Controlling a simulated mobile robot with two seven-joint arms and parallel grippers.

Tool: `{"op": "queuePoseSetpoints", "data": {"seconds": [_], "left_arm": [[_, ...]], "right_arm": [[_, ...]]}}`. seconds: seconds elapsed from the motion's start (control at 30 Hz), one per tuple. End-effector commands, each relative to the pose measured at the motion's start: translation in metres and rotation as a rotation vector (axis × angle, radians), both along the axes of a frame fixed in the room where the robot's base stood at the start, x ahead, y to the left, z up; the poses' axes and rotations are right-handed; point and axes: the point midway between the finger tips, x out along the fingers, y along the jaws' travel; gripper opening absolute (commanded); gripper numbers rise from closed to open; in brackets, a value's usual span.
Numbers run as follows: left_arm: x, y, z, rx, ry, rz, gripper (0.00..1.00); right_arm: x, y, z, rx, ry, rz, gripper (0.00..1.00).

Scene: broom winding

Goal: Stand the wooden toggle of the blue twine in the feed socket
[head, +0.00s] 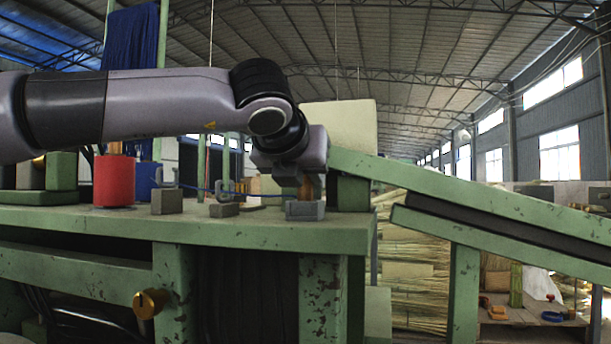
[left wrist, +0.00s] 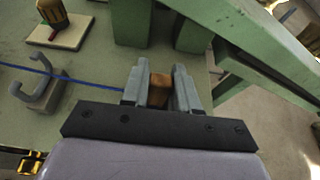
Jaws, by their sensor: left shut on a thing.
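My left gripper (head: 305,186) points down over the right end of the green bench. It is shut on the wooden toggle (head: 306,190), which shows brown between the fingers in the left wrist view (left wrist: 159,90). The toggle looks upright. The grey feed socket (head: 305,210) is directly beneath it on the bench; I cannot tell whether the toggle's lower end is inside. The blue twine (left wrist: 88,82) runs from the left to the gripper, past a grey hook guide (left wrist: 42,92). My right gripper is not in view.
A red spool (head: 114,181) and a blue spool (head: 146,180) stand on the bench (head: 190,228) to the left. Grey guide blocks (head: 166,202) stand between them and the socket. A green sloping rail (head: 450,188) descends to the right. A wooden-handled tool (left wrist: 52,12) stands behind.

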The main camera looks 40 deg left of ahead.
Motion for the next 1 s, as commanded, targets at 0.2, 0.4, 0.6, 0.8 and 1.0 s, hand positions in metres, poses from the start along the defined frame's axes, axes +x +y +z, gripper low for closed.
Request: {"op": "queuePoseSetpoints", "data": {"seconds": [0.2, 0.4, 0.6, 0.8, 1.0], "left_arm": [[0.000, 0.000, 0.000, 0.000, 0.000, 0.000, 0.00], [0.000, 0.000, 0.000, 0.000, 0.000, 0.000, 0.59], [-0.001, 0.000, 0.000, 0.000, 0.000, 0.000, 0.59], [-0.019, -0.011, 0.009, 0.002, -0.005, -0.002, 0.59], [-0.045, -0.025, 0.021, 0.001, -0.003, -0.002, 0.59]], "right_arm": [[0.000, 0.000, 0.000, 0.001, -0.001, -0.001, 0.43], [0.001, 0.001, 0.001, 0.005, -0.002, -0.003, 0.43], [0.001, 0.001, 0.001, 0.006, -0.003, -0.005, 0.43], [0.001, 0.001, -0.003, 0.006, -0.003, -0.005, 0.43], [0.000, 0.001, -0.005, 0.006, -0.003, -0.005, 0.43]]}}
